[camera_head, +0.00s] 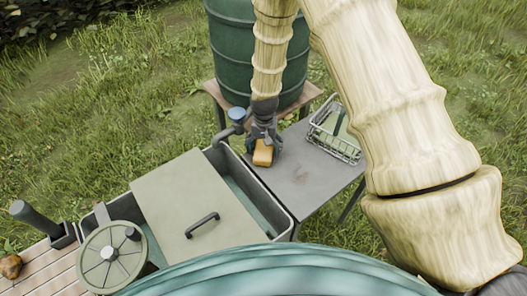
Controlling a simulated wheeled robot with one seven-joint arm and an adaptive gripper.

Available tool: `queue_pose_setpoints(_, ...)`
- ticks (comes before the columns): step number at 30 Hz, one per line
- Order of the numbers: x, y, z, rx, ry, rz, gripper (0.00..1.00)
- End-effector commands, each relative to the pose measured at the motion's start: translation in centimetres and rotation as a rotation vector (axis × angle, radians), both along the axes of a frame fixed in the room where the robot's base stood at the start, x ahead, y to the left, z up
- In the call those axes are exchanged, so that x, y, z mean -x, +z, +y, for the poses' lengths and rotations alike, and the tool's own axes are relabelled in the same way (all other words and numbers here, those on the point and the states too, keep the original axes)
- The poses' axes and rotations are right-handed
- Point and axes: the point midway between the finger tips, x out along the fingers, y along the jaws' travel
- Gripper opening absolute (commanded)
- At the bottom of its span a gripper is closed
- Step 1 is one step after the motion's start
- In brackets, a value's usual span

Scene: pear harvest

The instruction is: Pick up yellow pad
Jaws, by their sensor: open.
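The yellow pad (263,155) is a small orange-yellow block on the left edge of the grey table (312,178), close to the basin. My gripper (262,141) is directly above it, pointing down, with its fingers at the upper part of the pad. It is open. The fingers are small and dark here, so I cannot tell whether they touch the pad. My arm hides part of the area behind the gripper.
A wire basket (335,134) stands at the table's back right. A blue-topped tap (237,116) is just left of my gripper. A grey basin (281,222) with a lid (190,200) lies to the left. A green barrel (228,50) stands behind. The table's front is clear.

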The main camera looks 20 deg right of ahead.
Motion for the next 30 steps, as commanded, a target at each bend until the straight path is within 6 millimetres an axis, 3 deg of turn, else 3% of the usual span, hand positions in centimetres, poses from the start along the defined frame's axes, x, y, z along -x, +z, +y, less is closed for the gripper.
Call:
queue_pose_setpoints(6, 0.00, -0.04, -0.01, 0.000, 0.000, 0.000, 0.84)
queue_pose_setpoints(15, 0.00, -0.02, -0.01, 0.000, 0.000, 0.000, 0.34)
queue_pose_setpoints(18, 0.00, -0.01, 0.00, 0.000, 0.000, 0.000, 0.30)
queue_pose_setpoints(30, -0.05, 0.75, 0.00, 0.000, 0.000, -0.001, 0.30)
